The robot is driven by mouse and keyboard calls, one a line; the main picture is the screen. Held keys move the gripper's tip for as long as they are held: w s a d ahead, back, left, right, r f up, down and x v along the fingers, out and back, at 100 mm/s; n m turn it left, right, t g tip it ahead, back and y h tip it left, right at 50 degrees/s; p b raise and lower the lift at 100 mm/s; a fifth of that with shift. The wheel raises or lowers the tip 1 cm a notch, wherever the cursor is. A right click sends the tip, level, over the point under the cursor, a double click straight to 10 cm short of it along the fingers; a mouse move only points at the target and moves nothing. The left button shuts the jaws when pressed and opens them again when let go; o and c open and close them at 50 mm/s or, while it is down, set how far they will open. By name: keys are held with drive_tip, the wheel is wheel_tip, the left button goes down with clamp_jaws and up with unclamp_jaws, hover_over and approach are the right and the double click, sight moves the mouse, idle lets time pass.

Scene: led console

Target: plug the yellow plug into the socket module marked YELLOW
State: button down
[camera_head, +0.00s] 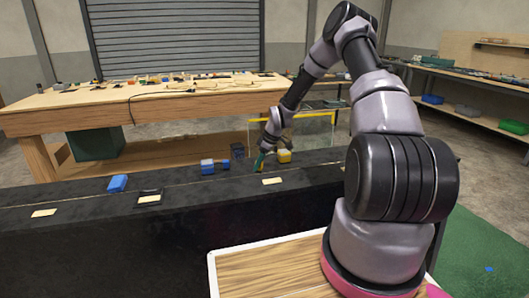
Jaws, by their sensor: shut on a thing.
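My gripper (259,164) is low over the dark console (190,230), right of its middle. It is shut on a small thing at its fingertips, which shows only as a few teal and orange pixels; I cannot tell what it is. A yellow block (284,156) stands on the console just right of my gripper; I cannot tell whether it is a plug or a socket module. A blue and grey piece (209,167) lies left of my gripper. A blue block (117,183) stands further left. Pale label plates (272,181) lie along the console's front; their lettering is too small to read.
A wooden workbench (150,98) with many small items stands behind the console. A shelf (470,110) with bins is at the right. A wood-topped surface (265,265) is in front, beside my arm's base. The console's left part is mostly clear.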

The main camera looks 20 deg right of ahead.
drive_tip(key=s+a+r+n+g, duration=0.2)
drive_tip(key=s+a+n, duration=0.35)
drive_tip(key=s, duration=0.55)
drive_tip(key=shift+n, duration=0.45)
drive_tip(key=shift+w+d+f, duration=0.1)
drive_tip(key=shift+w+f, duration=0.05)
drive_tip(key=shift+f, duration=1.65)
drive_tip(key=shift+w+d+f, duration=0.1)
drive_tip(key=shift+f, duration=1.65)
drive_tip(key=shift+f+y, duration=0.3)
drive_tip(key=shift+f, duration=0.45)
unclamp_jaws()
wheel_tip(320, 180, up, 7)
idle(0.4)
